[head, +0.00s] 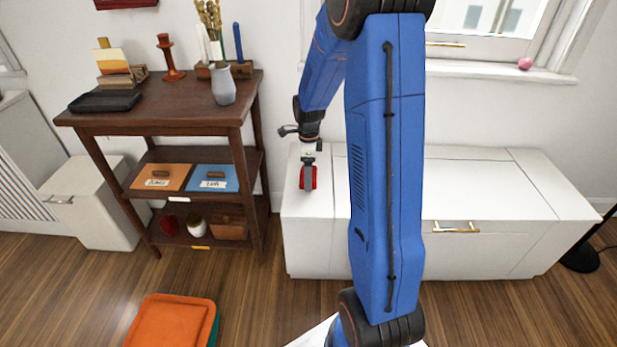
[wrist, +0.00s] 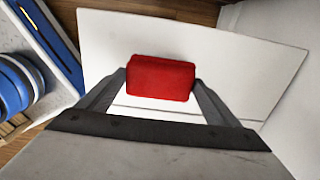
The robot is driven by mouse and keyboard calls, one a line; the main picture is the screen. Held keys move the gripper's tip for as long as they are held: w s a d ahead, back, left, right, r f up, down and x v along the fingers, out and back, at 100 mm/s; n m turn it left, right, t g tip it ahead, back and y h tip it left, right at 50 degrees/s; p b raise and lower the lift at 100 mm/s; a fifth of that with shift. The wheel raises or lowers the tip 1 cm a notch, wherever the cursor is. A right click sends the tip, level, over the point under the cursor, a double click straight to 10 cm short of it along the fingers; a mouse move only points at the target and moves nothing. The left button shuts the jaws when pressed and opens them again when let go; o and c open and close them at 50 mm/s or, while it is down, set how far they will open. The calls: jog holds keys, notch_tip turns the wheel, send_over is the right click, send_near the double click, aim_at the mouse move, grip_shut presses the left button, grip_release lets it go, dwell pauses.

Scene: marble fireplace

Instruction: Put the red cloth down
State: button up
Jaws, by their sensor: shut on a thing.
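The red cloth (wrist: 160,78) is a small folded block between the two fingers of my gripper (wrist: 160,90) in the wrist view. My gripper is shut on it. In the head view the red cloth (head: 308,178) hangs from my gripper (head: 308,160) at the left end of the white bench cabinet. The wrist view shows the white top (wrist: 230,60) beneath the cloth. I cannot tell whether the cloth touches that top or is held above it.
The white bench (head: 475,180) has a clear top right of my arm. A dark wooden shelf unit (head: 160,112) stands to the left, holding a grey vase (head: 223,86), candlesticks and books. A pink ball (head: 525,63) sits on the windowsill.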

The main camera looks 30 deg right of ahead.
jog(key=shift+f, duration=1)
jog(key=shift+f, duration=0.1)
jog(key=o, duration=1.1)
notch_tip(320, 180, up, 12)
jog(key=s+a+r+n+t, duration=0.1)
jog(key=s+a+r+n, duration=0.5)
jog(key=s+r+n, duration=0.15)
jog(key=s+a+r+n+t, duration=0.2)
jog(key=s+a+n, duration=0.3)
jog(key=s+n, duration=0.3)
jog(key=s+a+r+n+t, duration=0.1)
jog(key=s+a+r+n, duration=0.2)
jog(key=s+n, duration=0.6)
jog(key=shift+s+a+r+t, duration=0.15)
jog(key=shift+s+a+t, duration=0.5)
jog(key=shift+s, duration=2.3)
